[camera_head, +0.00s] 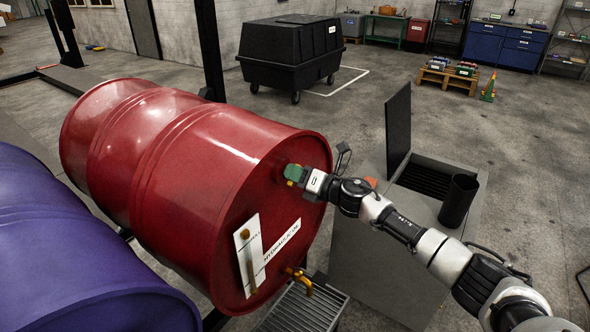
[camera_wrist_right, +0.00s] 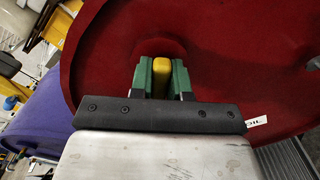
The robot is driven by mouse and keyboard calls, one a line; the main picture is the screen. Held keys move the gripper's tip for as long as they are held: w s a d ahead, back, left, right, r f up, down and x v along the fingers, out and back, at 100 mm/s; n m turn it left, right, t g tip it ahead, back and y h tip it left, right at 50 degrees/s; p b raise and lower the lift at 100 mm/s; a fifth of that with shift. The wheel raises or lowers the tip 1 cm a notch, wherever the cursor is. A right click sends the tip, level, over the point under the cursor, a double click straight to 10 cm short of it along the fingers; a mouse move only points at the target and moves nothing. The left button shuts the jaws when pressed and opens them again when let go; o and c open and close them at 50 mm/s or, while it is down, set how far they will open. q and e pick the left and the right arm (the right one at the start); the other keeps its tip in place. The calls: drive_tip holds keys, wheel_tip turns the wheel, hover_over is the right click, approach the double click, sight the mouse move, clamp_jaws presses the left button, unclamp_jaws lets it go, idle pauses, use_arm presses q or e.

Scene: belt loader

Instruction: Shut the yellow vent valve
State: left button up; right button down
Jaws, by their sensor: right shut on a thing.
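A red drum (camera_head: 190,170) lies on its side, its flat end facing right. My right gripper (camera_head: 294,173) is at the upper part of that end. In the right wrist view its green fingers (camera_wrist_right: 161,80) are shut on the yellow vent valve (camera_wrist_right: 161,75), one finger on each side of it. The valve's base on the drum is mostly hidden behind the fingers. In the head view only a little yellow (camera_head: 292,183) shows at the fingers. My left gripper is not in view.
A brass tap (camera_head: 298,280) sticks out low on the drum end, above a grated tray (camera_head: 305,305). A white level gauge (camera_head: 249,255) is on the drum end. A grey cabinet (camera_head: 370,270) with a raised black lid (camera_head: 398,130) stands to the right. A purple drum (camera_head: 70,250) lies at left.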

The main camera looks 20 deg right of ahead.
drive_tip(key=m+p, duration=0.2)
drive_tip(key=m, duration=0.2)
drive_tip(key=shift+d+m, duration=0.1)
drive_tip(key=shift+m, duration=0.3)
drive_tip(key=shift+f+m+p, duration=0.2)
drive_tip(key=shift+m+p, duration=0.7)
drive_tip(key=shift+m, duration=1.5)
drive_tip(key=c, duration=1.1)
unclamp_jaws()
drive_tip(key=shift+d, duration=0.1)
drive_tip(key=shift+b+v, duration=1.6)
drive_tip(key=shift+v, duration=3.75)
